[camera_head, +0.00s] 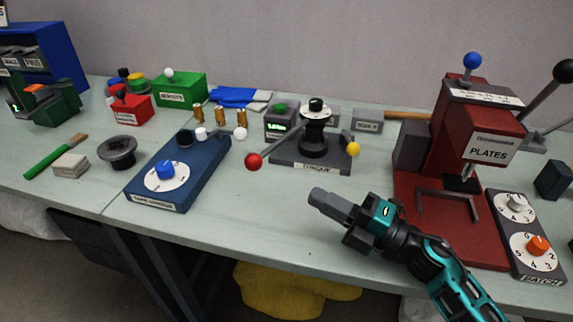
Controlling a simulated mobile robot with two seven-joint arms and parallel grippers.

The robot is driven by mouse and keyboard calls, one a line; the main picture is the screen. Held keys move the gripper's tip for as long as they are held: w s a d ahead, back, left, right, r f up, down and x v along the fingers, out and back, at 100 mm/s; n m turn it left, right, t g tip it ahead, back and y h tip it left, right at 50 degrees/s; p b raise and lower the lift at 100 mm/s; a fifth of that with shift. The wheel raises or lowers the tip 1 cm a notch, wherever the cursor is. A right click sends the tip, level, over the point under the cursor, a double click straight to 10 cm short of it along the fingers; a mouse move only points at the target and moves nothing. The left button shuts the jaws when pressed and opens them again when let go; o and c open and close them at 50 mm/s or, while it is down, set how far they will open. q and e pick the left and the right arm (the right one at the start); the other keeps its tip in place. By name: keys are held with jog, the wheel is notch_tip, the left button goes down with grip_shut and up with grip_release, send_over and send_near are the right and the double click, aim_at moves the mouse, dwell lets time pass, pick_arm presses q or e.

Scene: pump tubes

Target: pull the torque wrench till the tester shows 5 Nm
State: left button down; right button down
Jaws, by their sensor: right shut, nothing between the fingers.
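The torque tester is a dark base (284,162) labelled "TORQUE" with a black upright post (314,135). The wrench is a grey lever (277,147) running from the post toward the lower left, ending in a red ball (254,161). A small box with a green lit display (277,127) stands behind the lever; its digits are too small to read surely. A yellow ball (353,149) sits at the base's right. My right gripper (317,196) is shut and empty, in front of the tester and apart from the lever. My left gripper is not in view.
A blue box with a dial (190,178) stands left of the tester. A red press labelled "PLATES" (475,125) stands at the right, beside a dial box (518,205). Small brass pieces (220,116) stand behind the blue box.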

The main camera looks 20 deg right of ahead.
aim_at(259, 169)
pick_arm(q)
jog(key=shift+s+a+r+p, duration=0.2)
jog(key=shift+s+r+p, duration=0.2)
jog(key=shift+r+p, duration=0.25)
pick_arm(e)
jog(key=x, duration=0.9)
jog(key=shift+w+a, duration=0.25)
jog(key=shift+a, duration=0.05)
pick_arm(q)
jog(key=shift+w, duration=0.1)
pick_arm(e)
jog(key=shift+r, duration=0.15)
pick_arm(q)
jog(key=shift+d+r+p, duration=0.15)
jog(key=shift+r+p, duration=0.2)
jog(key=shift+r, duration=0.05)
pick_arm(e)
jog(key=x, duration=0.2)
jog(key=shift+w+a, duration=0.2)
jog(key=shift+a, duration=0.1)
